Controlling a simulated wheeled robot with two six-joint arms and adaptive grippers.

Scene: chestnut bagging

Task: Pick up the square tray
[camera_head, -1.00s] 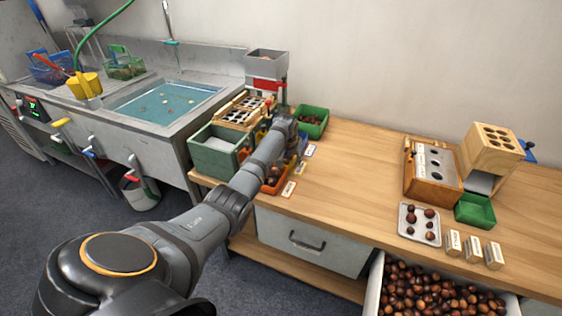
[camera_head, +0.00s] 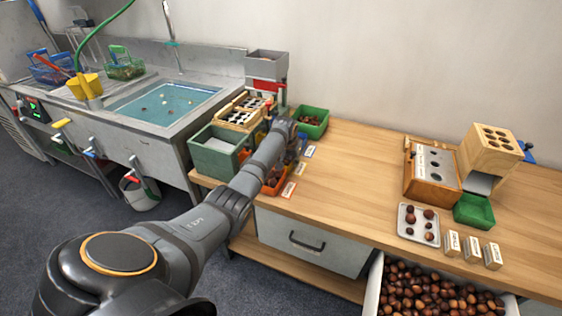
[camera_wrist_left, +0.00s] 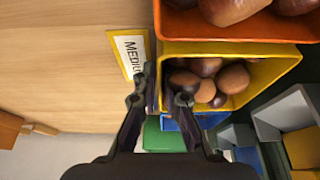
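Small square open trays of chestnuts stand in a row by the bench's left end. In the left wrist view, a yellow one (camera_wrist_left: 255,68) holds several chestnuts, with an orange one (camera_wrist_left: 225,33) above it in the picture. My left gripper (camera_wrist_left: 163,90) is at the yellow tray's wall, one finger on each side of it. The fingers are close together; whether they press the wall is unclear. In the head view my forearm hides this gripper and much of the row; an orange tray (camera_head: 273,188) shows beside it. My right gripper is out of view.
A grey tray with chestnuts (camera_head: 408,230), a green bin (camera_head: 475,212) and a wooden block stand (camera_head: 492,150) are on the right. A larger green box (camera_head: 212,158) and a green bin (camera_head: 312,130) flank the row. The middle bench is clear.

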